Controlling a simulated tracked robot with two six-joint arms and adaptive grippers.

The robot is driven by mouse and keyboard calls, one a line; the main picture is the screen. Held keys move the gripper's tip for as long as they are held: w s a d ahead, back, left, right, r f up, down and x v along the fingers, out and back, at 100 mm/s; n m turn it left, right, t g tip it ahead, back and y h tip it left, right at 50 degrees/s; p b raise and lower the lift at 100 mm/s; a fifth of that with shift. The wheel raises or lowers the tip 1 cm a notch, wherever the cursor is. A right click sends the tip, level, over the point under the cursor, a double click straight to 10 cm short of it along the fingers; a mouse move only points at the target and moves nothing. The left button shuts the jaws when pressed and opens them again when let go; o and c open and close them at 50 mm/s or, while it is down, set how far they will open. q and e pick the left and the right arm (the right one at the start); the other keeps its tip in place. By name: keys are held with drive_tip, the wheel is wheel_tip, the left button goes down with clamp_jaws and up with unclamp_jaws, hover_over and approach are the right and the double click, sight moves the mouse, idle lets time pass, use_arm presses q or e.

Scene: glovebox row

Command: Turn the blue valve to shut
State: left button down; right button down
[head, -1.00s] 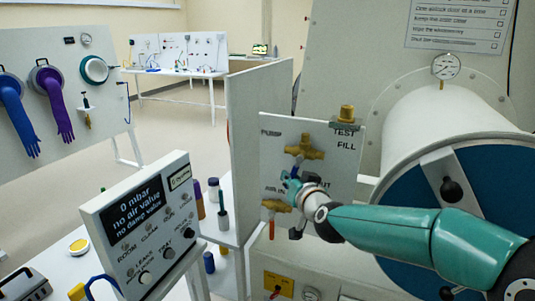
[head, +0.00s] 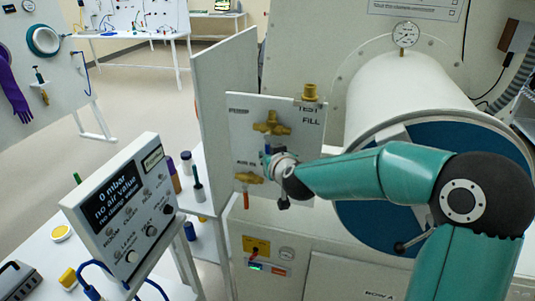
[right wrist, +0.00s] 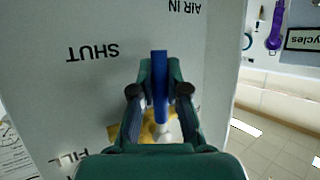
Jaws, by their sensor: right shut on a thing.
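The blue valve handle (right wrist: 159,80) stands between the fingers of my right gripper (right wrist: 160,92) in the right wrist view, and the gripper is shut on it. The handle points straight up in that picture, with the word SHUT upside down to its left. Part of a brass valve body (right wrist: 150,132) shows behind the fingers. In the head view my right gripper (head: 268,161) is at the white valve panel (head: 240,130), below the upper brass valve (head: 272,124). It hides most of the blue handle there. My left gripper is not in view.
A lower brass fitting (head: 249,178) with a red handle (head: 246,200) is close to my gripper. A large white cylinder (head: 405,85) with a blue end stands to the right. A display box (head: 122,200) reads 0 mbar at front left. A grey partition (head: 222,95) stands behind the panel.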

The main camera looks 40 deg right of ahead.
drive_tip(key=c, duration=1.2)
unclamp_jaws()
drive_tip(key=shift+w, duration=0.15)
drive_tip(key=shift+o, duration=0.2)
drive_tip(key=v, duration=1.2)
drive_tip(key=shift+f, duration=0.2)
